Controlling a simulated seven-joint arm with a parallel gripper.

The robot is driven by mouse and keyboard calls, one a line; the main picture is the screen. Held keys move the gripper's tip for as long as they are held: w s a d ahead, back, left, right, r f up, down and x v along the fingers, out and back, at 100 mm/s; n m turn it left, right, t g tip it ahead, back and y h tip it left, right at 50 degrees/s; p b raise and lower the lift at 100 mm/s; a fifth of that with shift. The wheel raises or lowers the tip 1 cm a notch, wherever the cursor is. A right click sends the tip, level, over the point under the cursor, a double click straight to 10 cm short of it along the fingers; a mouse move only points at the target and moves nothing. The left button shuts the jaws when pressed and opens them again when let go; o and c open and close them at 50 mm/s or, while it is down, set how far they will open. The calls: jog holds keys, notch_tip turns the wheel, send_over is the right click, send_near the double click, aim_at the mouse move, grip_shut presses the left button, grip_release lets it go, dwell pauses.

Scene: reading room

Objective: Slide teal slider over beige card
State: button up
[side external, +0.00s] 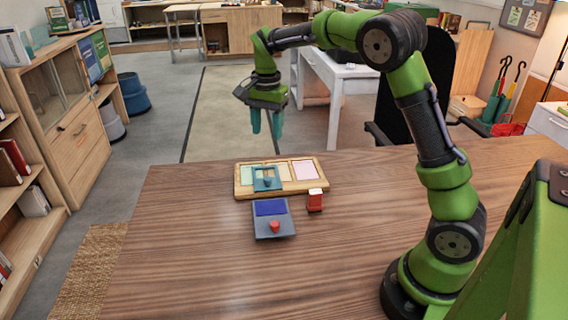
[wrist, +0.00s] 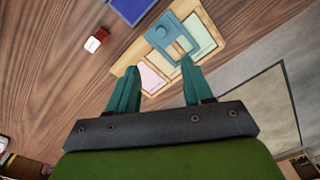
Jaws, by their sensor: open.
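A wooden board (side external: 239,191) lies on the table and holds a row of cards. A pale green card (side external: 246,173) is at the left and a pink card (side external: 304,170) at the right. Between them is a beige card (side external: 286,172), partly hidden by the teal slider (side external: 267,185). My gripper (side external: 265,134) is open and empty, up in the air above and apart from the board.
A grey box with a blue panel (side external: 270,208) and a red knob (side external: 275,227) stands in front of the board. A small red block with a white top (side external: 315,201) is to its right. The table (side external: 180,240) is clear at the left and front.

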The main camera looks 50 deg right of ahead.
aim_at(267, 177)
jog(key=f, duration=0.5)
jog(key=f+m, duration=0.1)
jog(key=f, duration=0.4)
jog(key=f+m, duration=0.1)
jog(key=f, duration=0.4)
jog(key=shift+w, duration=0.25)
grip_shut()
